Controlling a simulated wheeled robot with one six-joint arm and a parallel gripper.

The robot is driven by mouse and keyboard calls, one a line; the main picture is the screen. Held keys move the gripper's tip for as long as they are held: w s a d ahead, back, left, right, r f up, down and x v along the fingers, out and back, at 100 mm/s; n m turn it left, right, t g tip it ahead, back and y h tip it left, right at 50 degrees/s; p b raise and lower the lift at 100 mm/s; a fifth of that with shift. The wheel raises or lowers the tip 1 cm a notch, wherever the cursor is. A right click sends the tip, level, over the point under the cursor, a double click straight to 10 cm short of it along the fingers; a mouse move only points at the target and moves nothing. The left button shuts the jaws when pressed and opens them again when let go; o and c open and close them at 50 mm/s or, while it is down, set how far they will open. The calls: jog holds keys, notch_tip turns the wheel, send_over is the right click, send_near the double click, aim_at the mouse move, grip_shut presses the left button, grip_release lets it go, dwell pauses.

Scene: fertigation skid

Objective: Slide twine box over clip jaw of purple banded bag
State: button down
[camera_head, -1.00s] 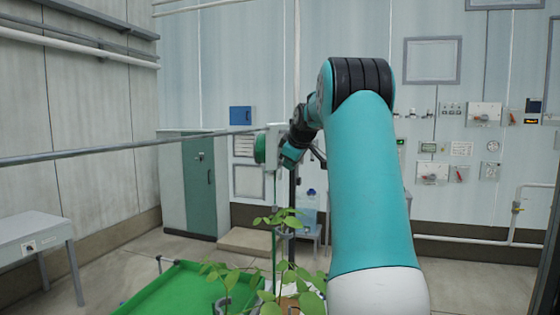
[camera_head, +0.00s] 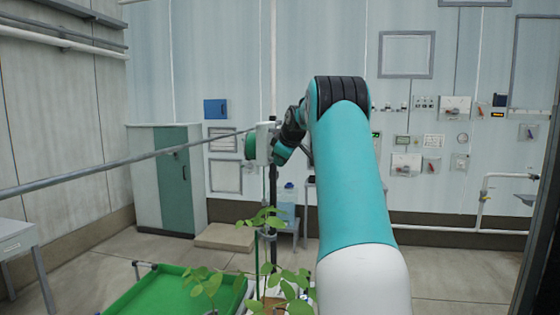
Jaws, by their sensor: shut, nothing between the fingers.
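A white box with a green round side, which looks like the twine box (camera_head: 263,143), hangs at the far end of the grey rail. My gripper (camera_head: 281,152) is at the right side of this box, small and partly hidden by its own wrist. It is shut, with nothing in its fingers; I cannot tell whether it touches the box. Leafy plants (camera_head: 266,218) rise below the box, with a thin green upright line beside them. I make out no purple band, and the clip jaw is not clear.
The grey rail (camera_head: 130,160) crosses from the left to the box. A green tray (camera_head: 165,292) lies low at the front. A cabinet (camera_head: 165,180) stands at the back left, a grey table (camera_head: 20,240) at the left edge. Floor shows clear at the right.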

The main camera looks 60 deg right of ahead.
jog(key=s+a+r+b, duration=0.7)
jog(key=w+a+f+n+y+b, duration=0.1)
jog(key=w+a+f+y, duration=0.2)
jog(key=a, duration=0.6)
jog(key=w+a+f+y+b, duration=0.1)
jog(key=w+a+f, duration=0.35)
jog(key=a, duration=0.45)
jog(key=s+a+f+g+y+b, duration=0.1)
jog(key=a+f, duration=0.2)
jog(key=a, duration=0.3)
jog(key=s+a+f+n+y, duration=0.1)
jog(key=a+f, duration=0.2)
jog(key=a, duration=0.3)
jog(key=s+a+f+g+b, duration=0.1)
jog(key=a+f, duration=0.1)
jog(key=a, duration=0.4)
jog(key=s+a+f+n+g+y+b, duration=0.1)
jog(key=s+a+f+g, duration=0.1)
jog(key=s+a+f, duration=0.6)
jog(key=s+a+f+n+g+y+b, duration=0.1)
jog(key=s+a+f+g+b, duration=0.1)
jog(key=s+a+f, duration=0.5)
jog(key=s+a+g, duration=0.1)
jog(key=s+a, duration=0.2)
jog(key=s, duration=0.4)
jog(key=shift+a+f, duration=0.35)
